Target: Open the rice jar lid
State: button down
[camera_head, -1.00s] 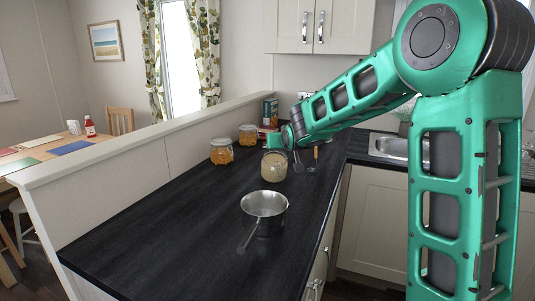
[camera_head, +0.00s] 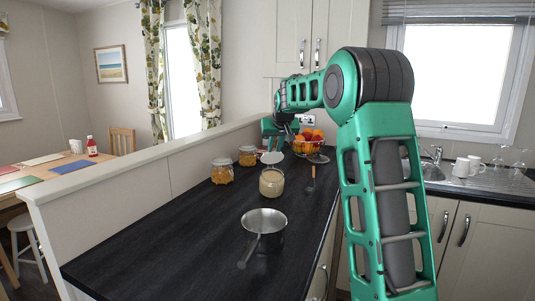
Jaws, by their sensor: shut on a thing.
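The rice jar (camera_head: 271,184) is a clear glass jar with pale contents, standing upright on the dark worktop behind the saucepan. Its round pale lid (camera_head: 272,157) is raised and tilted above the far side of the jar, so the jar's mouth shows. My gripper (camera_head: 276,147) is above and behind the jar, shut on the lid's upper edge. The fingertips are small, and their exact contact is hard to make out.
A steel saucepan (camera_head: 264,222) stands in front of the jar. Two jars with orange contents, one nearer (camera_head: 222,174) and one farther (camera_head: 248,158), stand to the left by the low wall. A fruit bowl (camera_head: 308,147) and utensils (camera_head: 312,180) are behind right. The front worktop is clear.

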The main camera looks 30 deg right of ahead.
jog(key=shift+w+d+r+g, duration=0.1)
jog(key=shift+w+g, duration=0.3)
jog(key=shift+w, duration=0.35)
jog(key=shift+s+d, duration=0.15)
jog(key=shift+d, duration=0.15)
dwell(0.4)
jog(key=c, duration=1.6)
grip_release()
jog(key=shift+c, duration=0.2)
jog(key=v, duration=1)
jog(key=shift+r, duration=0.4)
